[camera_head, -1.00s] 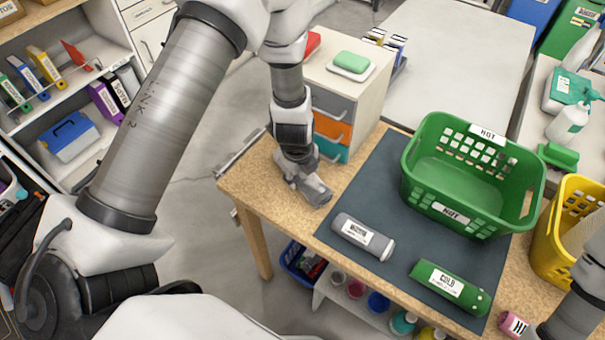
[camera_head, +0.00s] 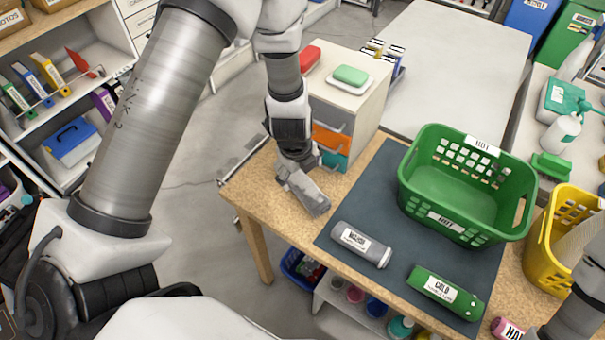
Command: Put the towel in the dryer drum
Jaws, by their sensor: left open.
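No towel and no dryer drum can be made out in this view. My left gripper (camera_head: 312,200) is open and points down over the wooden table's left part, just left of the dark mat (camera_head: 335,205). Nothing shows between its fingers. A grey labelled cylinder (camera_head: 361,244) lies on the mat to the right of and nearer than the left gripper, apart from it.
A green basket labelled HOT (camera_head: 465,205) stands on the mat's right part and looks empty. A yellow basket (camera_head: 550,250) stands at the right.

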